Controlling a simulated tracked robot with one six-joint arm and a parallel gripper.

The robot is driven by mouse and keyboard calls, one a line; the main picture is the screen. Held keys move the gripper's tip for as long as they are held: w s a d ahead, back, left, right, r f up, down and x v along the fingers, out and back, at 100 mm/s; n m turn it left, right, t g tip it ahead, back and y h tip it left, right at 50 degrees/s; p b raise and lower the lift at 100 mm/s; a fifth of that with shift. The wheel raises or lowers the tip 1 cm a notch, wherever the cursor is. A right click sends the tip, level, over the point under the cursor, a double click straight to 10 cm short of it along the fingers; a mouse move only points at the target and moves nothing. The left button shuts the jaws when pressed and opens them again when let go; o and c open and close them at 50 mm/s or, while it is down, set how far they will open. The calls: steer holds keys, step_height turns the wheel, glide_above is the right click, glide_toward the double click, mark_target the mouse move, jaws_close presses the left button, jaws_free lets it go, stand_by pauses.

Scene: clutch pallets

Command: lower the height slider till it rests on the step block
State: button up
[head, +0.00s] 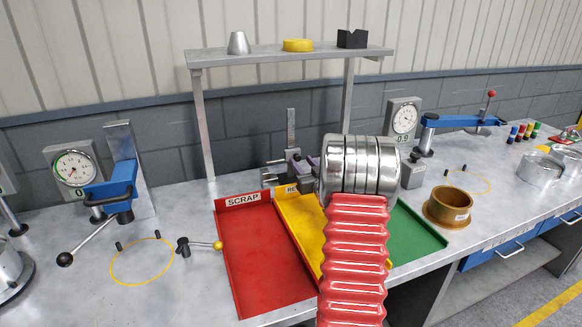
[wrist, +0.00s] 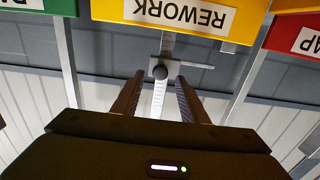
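The height gauge has an upright steel column (head: 291,125) behind the trays. Its slider carries a thin jaw pointing left (head: 275,162); the lower part is largely hidden by my gripper. In the wrist view, which is upside down, the scaled column (wrist: 158,100), the slider's jaw (wrist: 195,65) and a dark round knob (wrist: 160,72) show. My gripper (wrist: 160,79) is open, its fingers on either side of the knob with gaps. It also shows in the head view (head: 302,161). A small grey piece (head: 269,178) lies below the jaw; I cannot tell whether it is the step block.
A red SCRAP tray (head: 243,202), a yellow REWORK tray (head: 286,196) and a green tray (head: 425,222) stand in front of the gauge. A bronze ring (head: 449,206) is at right. Dial gauges with blue levers (head: 112,188) flank the trays. A shelf (head: 285,55) is overhead.

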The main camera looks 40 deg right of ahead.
mark_target(298, 158)
steer(key=x, duration=0.3)
steer(key=s+a+r, duration=0.2)
steer(key=s+a, duration=0.1)
steer(key=s, duration=0.3)
steer(key=s+a+r, duration=0.2)
steer(key=s, duration=0.5)
steer(key=w+a+r+g, duration=0.2)
steer(key=w+a, duration=0.1)
steer(key=a, duration=0.5)
steer(key=shift+w+r, duration=0.35)
